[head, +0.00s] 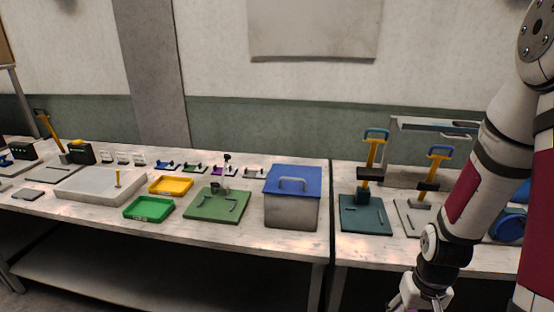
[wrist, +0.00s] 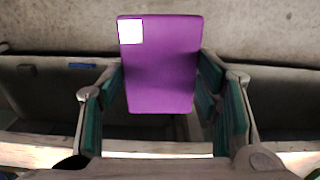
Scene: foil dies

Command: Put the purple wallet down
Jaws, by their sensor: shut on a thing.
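The purple wallet (wrist: 163,62) shows in the wrist view as a flat purple block with a white square in its upper left corner. My gripper (wrist: 161,88) is shut on it, with a teal-padded finger at each side. Floor and a low shelf show beyond the wallet, and it hangs clear of them. In the head view my gripper (head: 420,300) is at the bottom edge, in front of the right table, and mostly cut off. The wallet cannot be made out clearly there.
A long worktop (head: 90,220) holds a green tray (head: 149,207), a yellow tray (head: 171,185), a green plate (head: 218,203) and a grey bin with a blue lid (head: 292,182). Hand presses (head: 366,208) stand on the right table. Bare worktop shows along the front edge.

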